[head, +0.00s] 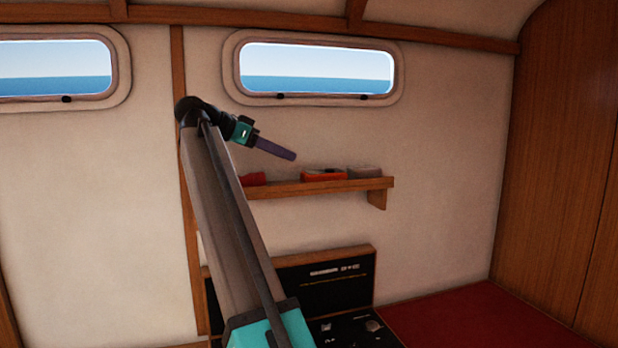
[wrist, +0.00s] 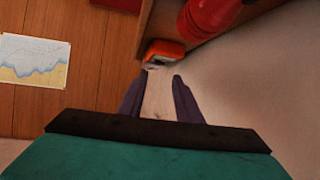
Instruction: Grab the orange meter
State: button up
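The orange meter (head: 322,176) sits on a small wooden wall shelf, between a red item and a grey item. In the wrist view the orange meter (wrist: 166,48) shows beyond my fingertips, against the shelf. My gripper (head: 292,156) has purple fingers and is up and to the left of the meter in the head view. In the wrist view my gripper (wrist: 160,76) has its two fingers spread with nothing between them. The meter is clear of the fingers. Its lower part is partly hidden by the shelf's front edge in the head view.
The wooden shelf (head: 318,188) also holds a red item (head: 253,179) at its left and a grey box (head: 364,172) at its right. The red item looms close in the wrist view (wrist: 208,14). A black panel (head: 325,283) lies below. Open wall surrounds the shelf.

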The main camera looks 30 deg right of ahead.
jog(key=shift+w+a, duration=0.2)
jog(key=shift+a, duration=0.25)
jog(key=shift+d, duration=0.15)
jog(key=o, duration=1.1)
jog(key=shift+c, duration=0.2)
jog(key=p, duration=0.2)
send_near(321, 172)
jog(key=shift+w+x, duration=0.1)
jog(key=shift+x, duration=0.9)
jog(key=shift+w+x, duration=0.15)
jog(key=shift+x, duration=0.9)
jog(key=shift+d+r, duration=0.1)
jog(key=shift+p+x, duration=0.8)
jog(key=shift+p, duration=0.1)
jog(key=shift+p+x, duration=0.7)
jog(key=shift+x, duration=1.05)
